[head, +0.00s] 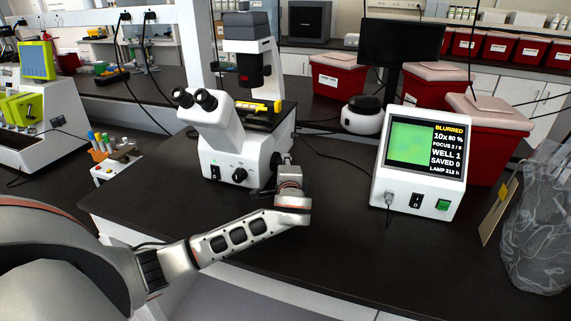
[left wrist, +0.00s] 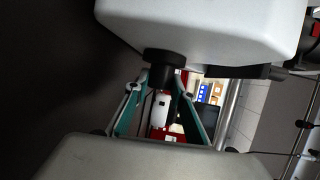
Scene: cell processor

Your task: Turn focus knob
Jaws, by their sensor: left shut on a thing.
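The white microscope (head: 225,148) stands on the dark bench with a yellow plate on its stage. My left gripper (head: 282,163) is at the right side of its base. In the left wrist view the gripper's teal fingers (left wrist: 163,78) are closed around a black round focus knob (left wrist: 164,62) under the white microscope body (left wrist: 215,30). In the head view the knob is mostly hidden by my gripper. The monitor box (head: 418,165) has a green blurry picture and reads BLURRED, 10x, FOCUS 2/9, WELL 1, SAVED 0. My right gripper is out of view.
A front dial (head: 239,175) and a black switch sit on the microscope's front. Red bins (head: 345,80) and a small white device (head: 362,116) stand behind.

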